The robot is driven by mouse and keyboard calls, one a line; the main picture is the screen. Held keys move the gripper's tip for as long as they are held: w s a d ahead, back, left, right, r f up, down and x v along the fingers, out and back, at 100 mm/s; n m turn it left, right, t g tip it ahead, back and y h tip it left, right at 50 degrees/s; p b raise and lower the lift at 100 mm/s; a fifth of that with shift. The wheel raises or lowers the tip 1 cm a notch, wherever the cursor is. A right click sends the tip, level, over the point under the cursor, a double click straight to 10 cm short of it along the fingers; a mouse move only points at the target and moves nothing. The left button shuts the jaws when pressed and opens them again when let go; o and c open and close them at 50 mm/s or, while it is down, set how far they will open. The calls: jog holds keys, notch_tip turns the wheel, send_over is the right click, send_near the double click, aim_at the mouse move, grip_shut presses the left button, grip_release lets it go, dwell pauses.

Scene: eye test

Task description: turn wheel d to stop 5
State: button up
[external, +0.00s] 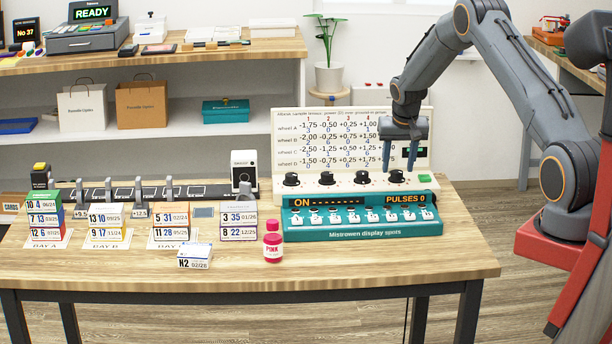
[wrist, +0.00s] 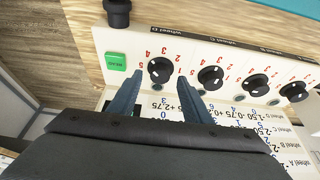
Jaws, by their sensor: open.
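Wheel D is the black knob (external: 396,176) at the right end of the row on the cream panel. In the wrist view, upside down, the wheel D knob (wrist: 160,70) has red stop numbers around it. Its small white mark seems to face lower left, but I cannot read which stop it is at. My gripper (external: 399,170) is open and points down just above wheel D. In the wrist view my gripper's fingertips (wrist: 159,82) are on either side of the knob's near edge. I cannot tell whether they touch it.
Other black knobs (external: 326,178) stand in a row to the left. A green READ button (wrist: 116,61) is beside wheel D. The chart board (external: 330,145) rises behind. A teal display box (external: 360,216) stands in front, and a pink bottle (external: 272,241) is at its left.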

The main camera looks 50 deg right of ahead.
jog(key=shift+x, duration=0.85)
jog(key=c, duration=1.1)
jog(key=shift+o, duration=0.2)
jog(key=shift+n, duration=0.4)
jog(key=n+t+y, duration=0.1)
jog(key=n, duration=0.2)
jog(key=shift+s+d+b, duration=0.1)
jog(key=shift+d+b, duration=0.1)
jog(key=shift+b, duration=0.15)
jog(key=shift+n+y+b, duration=0.9)
jog(key=shift+n+b, duration=0.55)
jog(key=shift+n, duration=0.55)
